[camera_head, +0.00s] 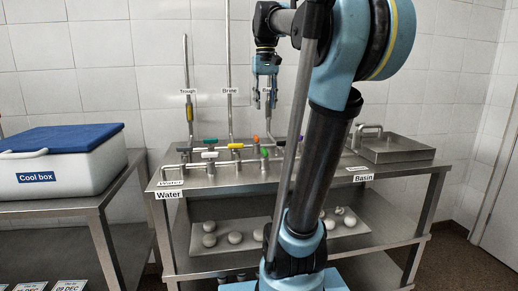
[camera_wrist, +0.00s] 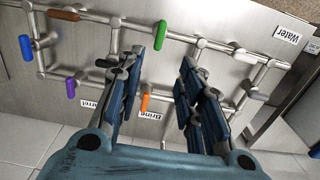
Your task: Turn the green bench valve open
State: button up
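A bright green valve handle (camera_wrist: 160,35) sits on the steel pipework in the wrist view, just beyond the tip of my left finger. A green handle also shows in the head view (camera_head: 264,152), on the pipes of the steel bench (camera_head: 330,178). My gripper (camera_head: 266,75) hangs above the back of the bench, fingers down. I cannot tell whether the fingers touch anything.
Other handles stand close by: orange (camera_wrist: 145,102), purple (camera_wrist: 71,87), blue (camera_wrist: 26,47), brown (camera_wrist: 63,15) and yellow (camera_head: 235,146). Upright pipes (camera_head: 229,70) rise behind the bench.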

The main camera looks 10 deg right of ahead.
aim_at(265, 149)
notch_tip(265, 149, down, 17)
jog(key=shift+r, duration=0.1)
dwell(0.5)
jog(key=shift+c, duration=0.5)
grip_shut()
